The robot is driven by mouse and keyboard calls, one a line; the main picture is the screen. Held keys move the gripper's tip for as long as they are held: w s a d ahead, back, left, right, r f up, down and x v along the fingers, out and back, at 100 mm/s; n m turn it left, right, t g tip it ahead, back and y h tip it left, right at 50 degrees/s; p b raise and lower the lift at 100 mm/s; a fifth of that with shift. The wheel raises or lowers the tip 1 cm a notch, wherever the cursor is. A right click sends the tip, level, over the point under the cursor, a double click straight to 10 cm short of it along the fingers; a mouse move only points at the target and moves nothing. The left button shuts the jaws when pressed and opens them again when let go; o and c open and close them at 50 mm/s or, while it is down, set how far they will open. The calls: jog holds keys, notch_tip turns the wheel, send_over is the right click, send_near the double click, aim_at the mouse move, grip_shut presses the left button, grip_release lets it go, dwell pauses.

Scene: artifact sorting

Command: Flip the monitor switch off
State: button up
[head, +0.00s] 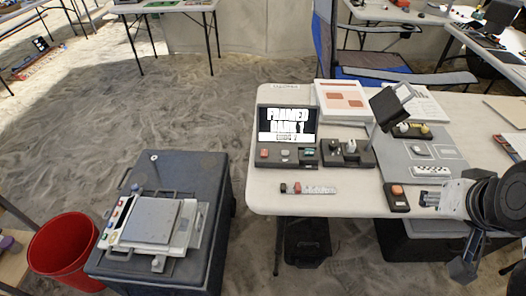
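The monitor (287,123) is a dark unit on the white table, its screen lit with large white lettering. Its front base carries a red-orange button (264,153) and other small controls. A small dark box with an orange-red switch (397,191) lies near the table's front edge. A pale strip with a red part (307,189) lies in front of the monitor. Which control is the monitor switch is unclear. My gripper (464,262) is at the right, by the table's front edge, right of the dark box. Its fingers are partly hidden and their opening is unclear.
Right of the monitor stand a dark unit with knobs (347,153), a tilted dark panel on a stalk (387,106) and a grey board (400,152) with small items. A dark case (205,168) and red bin (64,252) stand left. The table's front left is mostly bare.

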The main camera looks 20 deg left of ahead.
jog(key=w+a+r, duration=0.1)
jog(key=w+a, duration=0.1)
jog(key=w+a+r+g, duration=0.1)
jog(key=w+a+r, duration=0.1)
jog(key=w, duration=0.1)
jog(key=w+a+r+g, duration=0.1)
jog(key=w+a, duration=0.2)
jog(key=shift+w+a+r+n+y+p, duration=0.1)
jog(key=shift+w+r+n+y+p, duration=0.1)
jog(key=shift+r+n+y+p, duration=0.15)
grip_shut()
jog(key=n+g+h+p, duration=0.1)
jog(key=n+g, duration=0.2)
jog(key=g, duration=0.4)
send_over(261, 156)
jog(key=w, duration=0.3)
notch_tip(261, 156, down, 10)
jog(key=shift+s+a+f+m, duration=0.1)
jog(key=shift+s+a+m, duration=0.1)
jog(key=shift+a+m, duration=0.05)
jog(key=f, duration=0.4)
jog(key=s+f+b, duration=0.1)
jog(key=f, duration=0.4)
jog(key=s+f, duration=0.1)
jog(key=f, duration=0.3)
jog(key=shift+d+f, duration=0.35)
jog(key=shift+f, duration=0.05)
jog(key=shift+s+a, duration=0.1)
